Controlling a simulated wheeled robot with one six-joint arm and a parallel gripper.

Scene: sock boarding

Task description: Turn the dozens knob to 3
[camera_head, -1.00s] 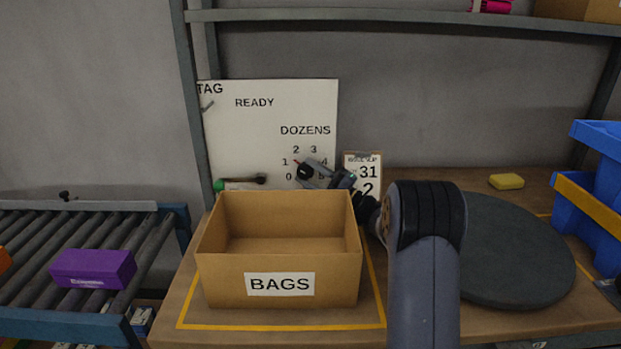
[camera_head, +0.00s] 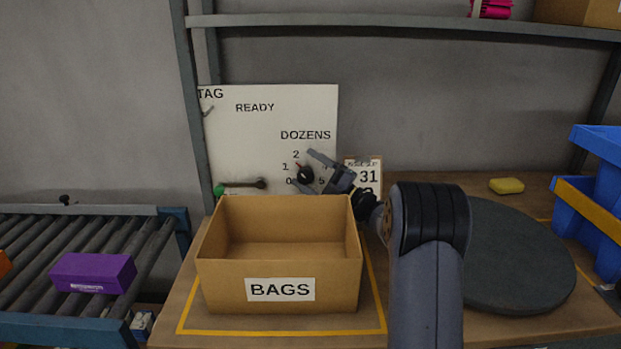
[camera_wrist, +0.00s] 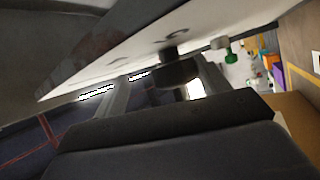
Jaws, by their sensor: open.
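The dozens knob (camera_head: 305,174) is a small black dial with a red pointer on the white board (camera_head: 240,142). Its pointer tilts up and left, about between the 1 and the 2. The 3 is hidden behind a finger. My gripper (camera_head: 306,170) is open, with one finger above and one below the knob. In the wrist view the dark knob (camera_wrist: 178,70) shows between the two fingers. I cannot tell whether either finger touches it.
A cardboard box marked BAGS (camera_head: 279,289) stands in front of the board. A green-tipped lever (camera_head: 243,185) is left of the knob. A paper slip (camera_head: 369,176) stands right behind my gripper. A dark round turntable (camera_head: 515,258) is at the right.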

